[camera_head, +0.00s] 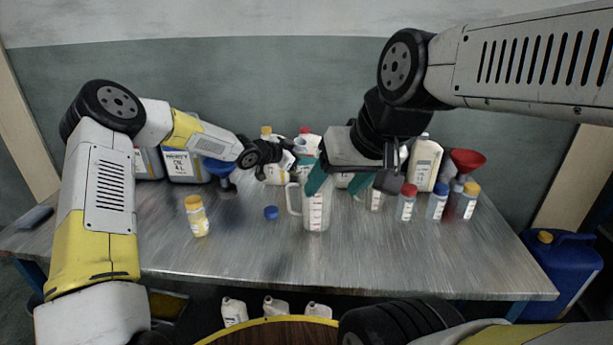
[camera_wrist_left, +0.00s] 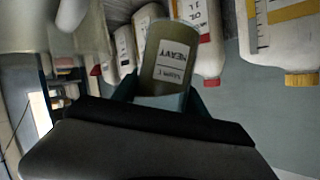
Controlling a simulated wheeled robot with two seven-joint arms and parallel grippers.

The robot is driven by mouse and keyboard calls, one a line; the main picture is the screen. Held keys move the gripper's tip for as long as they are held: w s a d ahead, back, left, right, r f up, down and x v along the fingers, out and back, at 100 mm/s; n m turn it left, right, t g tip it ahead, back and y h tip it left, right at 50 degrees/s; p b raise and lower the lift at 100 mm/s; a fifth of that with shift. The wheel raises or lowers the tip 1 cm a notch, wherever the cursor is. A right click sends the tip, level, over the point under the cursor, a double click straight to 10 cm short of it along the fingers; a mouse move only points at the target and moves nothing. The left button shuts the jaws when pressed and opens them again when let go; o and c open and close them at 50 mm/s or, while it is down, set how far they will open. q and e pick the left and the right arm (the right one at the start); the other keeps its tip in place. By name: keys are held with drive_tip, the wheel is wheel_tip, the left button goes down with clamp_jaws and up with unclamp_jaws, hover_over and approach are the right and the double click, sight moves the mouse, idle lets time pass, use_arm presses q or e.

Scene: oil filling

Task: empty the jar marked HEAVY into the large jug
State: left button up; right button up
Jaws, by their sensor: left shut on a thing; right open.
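My left gripper (camera_head: 272,160) is shut on the jar marked HEAVY. In the left wrist view the jar (camera_wrist_left: 174,55) is clear with a white label, and brown oil fills the end toward the picture's top. It sits between the teal fingers. In the head view I cannot pick the jar out. The large jug (camera_head: 317,215) is clear with red marks and stands upright on the table, its handle on the left. My right gripper (camera_head: 338,188) is open, its teal fingers apart. Its left finger overlaps the jug's rim in the picture; I cannot tell if they touch.
A yellow-capped jar (camera_head: 199,219) and a loose blue cap (camera_head: 271,213) lie left of the jug. Jars with red (camera_head: 406,206), blue (camera_head: 437,205) and orange caps stand at the right, near a red funnel (camera_head: 467,159). Oil bottles line the back. The table's front is clear.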

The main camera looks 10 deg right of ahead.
sight(304, 153)
use_arm(q)
drive_tip(key=shift+s+d+r+m+t, duration=0.4)
drive_tip(key=shift+s+r+m+t, duration=0.3)
drive_tip(key=shift+m, duration=0.5)
drive_tip(key=shift+f+m+t+y, duration=0.2)
drive_tip(key=shift+m+t+y, duration=0.1)
drive_tip(key=shift+m, duration=0.3)
drive_tip(key=shift+f, duration=0.1)
drive_tip(key=shift+w+a+f+m+t+p, duration=0.25)
drive_tip(key=shift+m+t+p, duration=0.25)
drive_tip(key=shift+m+p, duration=0.3)
drive_tip(key=shift+r+m+t+p, duration=0.7)
drive_tip(key=shift+r+m+p, duration=0.25)
drive_tip(key=shift+m+p, duration=0.35)
idle(0.4)
drive_tip(key=shift+s+d+r+m+t+p, duration=0.35)
drive_tip(key=shift+s+r+m+p, duration=0.1)
drive_tip(key=shift+s+m+p, duration=0.2)
idle(0.7)
drive_tip(key=shift+f+m+t+h+p, duration=0.3)
drive_tip(key=shift+m+h+p, duration=0.2)
drive_tip(key=shift+m+p, duration=0.35)
idle(0.6)
drive_tip(key=shift+s+d+r+m, duration=0.15)
drive_tip(key=shift+r+m, duration=0.15)
drive_tip(key=shift+m, duration=0.2)
